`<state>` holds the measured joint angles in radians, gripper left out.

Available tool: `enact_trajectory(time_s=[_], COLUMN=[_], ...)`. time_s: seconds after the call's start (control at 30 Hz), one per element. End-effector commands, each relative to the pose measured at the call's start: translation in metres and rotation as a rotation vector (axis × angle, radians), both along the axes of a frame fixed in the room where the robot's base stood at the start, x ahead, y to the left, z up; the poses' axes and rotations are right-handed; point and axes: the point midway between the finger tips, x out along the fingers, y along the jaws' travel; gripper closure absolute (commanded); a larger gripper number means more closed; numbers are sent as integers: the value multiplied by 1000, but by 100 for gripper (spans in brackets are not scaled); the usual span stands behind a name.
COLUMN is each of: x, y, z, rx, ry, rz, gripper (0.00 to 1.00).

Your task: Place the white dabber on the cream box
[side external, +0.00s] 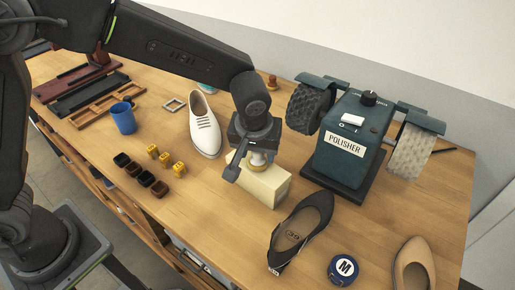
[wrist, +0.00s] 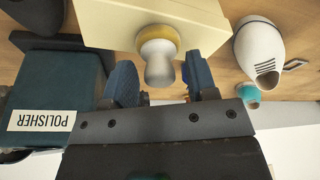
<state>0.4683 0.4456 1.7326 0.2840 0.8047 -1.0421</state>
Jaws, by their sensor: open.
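The cream box (side external: 266,187) lies on the wooden table below my gripper, and it fills the top of the wrist view (wrist: 110,22). The white dabber (wrist: 159,68) has a pale rounded handle and a yellowish band at its head. It appears to stand upright on the box's top face, handle toward my gripper. In the side view the dabber (side external: 257,159) is partly hidden by the gripper. My gripper (wrist: 162,84) is open, with one blue-grey finger on each side of the dabber's handle and visible gaps between.
The polisher (side external: 345,150) stands right of the box. A white shoe (side external: 204,130) is to the left, a black shoe (side external: 300,228) in front right. Small yellow blocks (side external: 165,160), dark pots (side external: 140,174) and a blue mug (side external: 123,118) are farther left. A tan shoe (side external: 414,265) and round tin (side external: 343,268) lie at front right.

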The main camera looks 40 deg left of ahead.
Motion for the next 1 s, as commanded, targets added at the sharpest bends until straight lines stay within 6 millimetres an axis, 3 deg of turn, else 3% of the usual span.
enact_trajectory(time_s=[0.17, 0.5, 0.7, 1.0], x=[-2, -19, -27, -30], y=[-2, -9, -11, -12], z=[14, 81, 109, 119], rx=[-2, -3, -1, 0], ry=[-4, -5, -3, 0], rz=[-1, -1, -1, -1], gripper=[47, 47, 47, 47])
